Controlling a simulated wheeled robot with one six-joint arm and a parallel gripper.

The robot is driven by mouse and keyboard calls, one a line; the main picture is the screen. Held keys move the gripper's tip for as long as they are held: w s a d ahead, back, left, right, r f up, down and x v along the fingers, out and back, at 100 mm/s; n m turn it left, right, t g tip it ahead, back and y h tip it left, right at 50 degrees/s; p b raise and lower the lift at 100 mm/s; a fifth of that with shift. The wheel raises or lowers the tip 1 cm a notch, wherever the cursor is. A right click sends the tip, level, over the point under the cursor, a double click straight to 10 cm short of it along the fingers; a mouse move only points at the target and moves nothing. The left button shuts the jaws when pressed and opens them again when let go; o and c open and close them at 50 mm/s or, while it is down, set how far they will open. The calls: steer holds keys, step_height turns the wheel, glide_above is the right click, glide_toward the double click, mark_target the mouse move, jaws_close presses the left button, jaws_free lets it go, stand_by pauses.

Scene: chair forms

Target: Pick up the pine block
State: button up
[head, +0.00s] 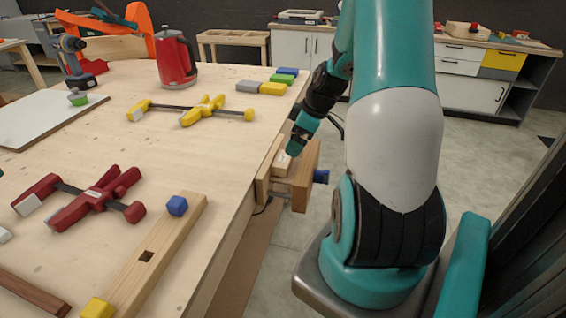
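A small pale wooden block (281,166), which looks like the pine block, sits between the wooden jaws of a vise (305,180) at the right edge of the workbench. Part of it is hidden by my gripper and the jaws. My gripper (292,153) points down from the teal arm, with its tip right at the block's upper end. The fingers are small and partly hidden here. I cannot tell whether they touch the block or are open or shut.
The workbench (120,137) holds a yellow clamp (203,111), a red clamp (93,198), a red kettle (176,62), a drill (76,62) and several coloured blocks. A wooden beam (160,247) lies near the front edge. Bare floor lies right of the bench.

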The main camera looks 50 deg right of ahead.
mark_target(289, 159)
steer(key=x, duration=0.2)
steer(key=shift+w+f, duration=0.15)
steer(key=shift+f, duration=0.2)
steer(key=shift+s+p+x, duration=0.15)
steer(key=shift+p+x, duration=0.1)
steer(key=shift+x, duration=1.1)
steer(key=shift+s+p+x, duration=0.15)
steer(key=shift+p+x, duration=0.1)
steer(key=shift+x, duration=1.05)
steer(key=c, duration=0.6)
